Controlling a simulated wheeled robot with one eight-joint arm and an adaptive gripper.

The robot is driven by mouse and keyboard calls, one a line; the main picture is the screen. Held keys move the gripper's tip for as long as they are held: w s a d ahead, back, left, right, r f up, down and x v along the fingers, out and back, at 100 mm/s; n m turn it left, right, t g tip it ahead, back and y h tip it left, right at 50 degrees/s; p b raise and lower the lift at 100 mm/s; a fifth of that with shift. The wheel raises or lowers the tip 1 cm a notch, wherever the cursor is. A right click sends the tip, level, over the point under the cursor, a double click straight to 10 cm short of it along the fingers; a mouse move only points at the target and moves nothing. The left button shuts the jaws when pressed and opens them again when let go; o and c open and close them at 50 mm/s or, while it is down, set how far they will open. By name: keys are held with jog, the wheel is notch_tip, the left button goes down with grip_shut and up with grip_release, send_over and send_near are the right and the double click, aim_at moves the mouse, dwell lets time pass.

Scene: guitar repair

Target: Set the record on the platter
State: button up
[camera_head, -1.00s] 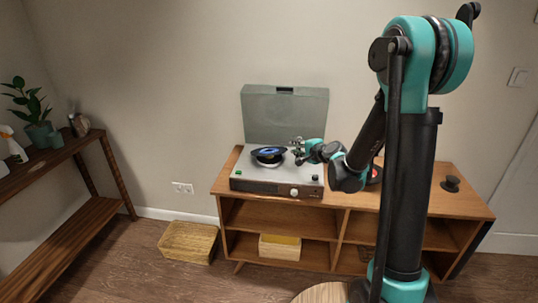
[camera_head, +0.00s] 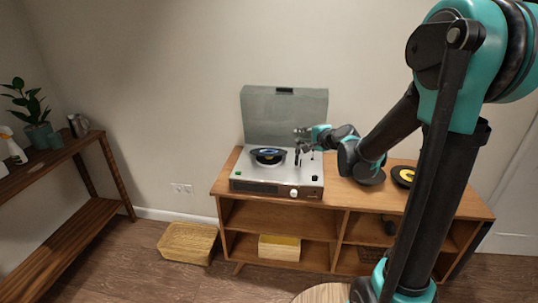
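The record player (camera_head: 277,190) stands on the wooden cabinet with its grey lid (camera_head: 285,116) raised. A dark record with a blue label (camera_head: 268,154) lies on the platter area at the left of its top; it looks roughly flat, and the platter under it is mostly hidden.
A record with a yellow label (camera_head: 405,175) lies on the cabinet top (camera_head: 458,203) at the right, partly behind my arm. A wicker basket (camera_head: 188,243) is on the floor. A yellow box (camera_head: 279,248) sits in the cabinet shelf. A side table (camera_head: 70,150) with a plant stands at left.

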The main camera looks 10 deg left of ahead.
jog(key=s+d+f+n+g+h, duration=0.2)
jog(key=s+d+f, duration=0.3)
jog(key=s, duration=0.5)
jog(key=s+d+f+n+g+h, duration=0.2)
jog(key=s+d+f+n, duration=0.3)
jog(key=s, duration=0.6)
jog(key=s+d+f+n+g+h, duration=0.3)
jog(key=s+d+f, duration=0.3)
jog(key=s+d, duration=0.2)
jog(key=shift+s+f+n+h, duration=0.2)
jog(key=shift+s+n+h, duration=0.3)
jog(key=shift+s, duration=0.75)
jog(key=shift+o, duration=0.6)
